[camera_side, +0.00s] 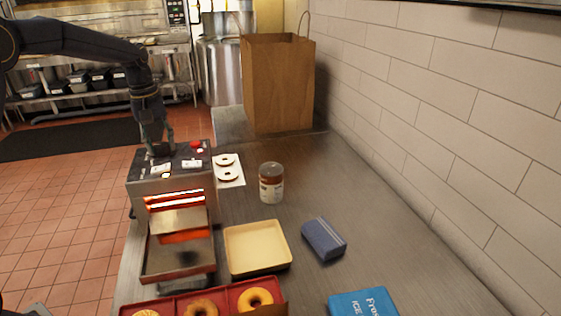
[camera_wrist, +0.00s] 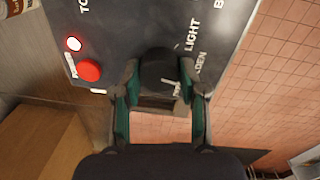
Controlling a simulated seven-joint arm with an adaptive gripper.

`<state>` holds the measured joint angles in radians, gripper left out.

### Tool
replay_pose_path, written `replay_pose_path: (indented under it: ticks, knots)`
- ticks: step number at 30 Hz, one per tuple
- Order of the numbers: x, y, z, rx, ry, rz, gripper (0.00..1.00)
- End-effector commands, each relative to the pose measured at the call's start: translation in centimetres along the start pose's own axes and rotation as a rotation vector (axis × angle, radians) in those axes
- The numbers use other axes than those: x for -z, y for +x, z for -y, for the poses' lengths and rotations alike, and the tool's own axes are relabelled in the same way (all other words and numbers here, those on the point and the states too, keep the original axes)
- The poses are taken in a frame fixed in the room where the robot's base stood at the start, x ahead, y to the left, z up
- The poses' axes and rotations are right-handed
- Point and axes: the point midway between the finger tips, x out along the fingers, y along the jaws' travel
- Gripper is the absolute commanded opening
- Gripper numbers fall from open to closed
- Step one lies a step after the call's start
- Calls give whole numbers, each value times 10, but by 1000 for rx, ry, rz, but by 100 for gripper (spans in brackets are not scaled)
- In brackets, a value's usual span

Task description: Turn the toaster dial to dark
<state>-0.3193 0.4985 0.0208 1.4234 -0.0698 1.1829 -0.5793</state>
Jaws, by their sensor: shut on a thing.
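The toaster (camera_side: 165,185) stands at the left edge of the steel counter, with glowing orange elements in its front opening. Its dark top panel (camera_wrist: 110,28) carries a round black dial (camera_wrist: 158,66), a red button and printed labels. "LIGHT" and part of "GOLDEN" read to the right of the dial; a "dark" label cannot be made out. My gripper (camera_wrist: 160,76) is shut on the dial, one finger on each side. In the side view my gripper (camera_side: 159,146) reaches down onto the toaster top. The dial's pointer and setting cannot be told.
A red button (camera_wrist: 89,70) and a lit white lamp (camera_wrist: 74,44) sit near the dial. Bagel halves on paper (camera_side: 228,168), a jar (camera_side: 271,183), a cream tray (camera_side: 257,247), a blue block (camera_side: 324,238) and a paper bag (camera_side: 278,85) stand on the counter.

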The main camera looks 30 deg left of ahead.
Motion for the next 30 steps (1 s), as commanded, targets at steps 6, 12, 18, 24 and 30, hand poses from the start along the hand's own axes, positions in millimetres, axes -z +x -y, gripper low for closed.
replay_pose_path:
  ticks: [6, 12, 18, 24, 30]
  knots:
    - [1, 0, 0, 0, 192, 13, 7]
    - [1, 0, 0, 0, 379, 25, 7]
    - [1, 0, 0, 0, 543, 36, 7]
    - [1, 0, 0, 1, 667, 44, 7]
    - [1, 0, -1, 1, 742, 49, 7]
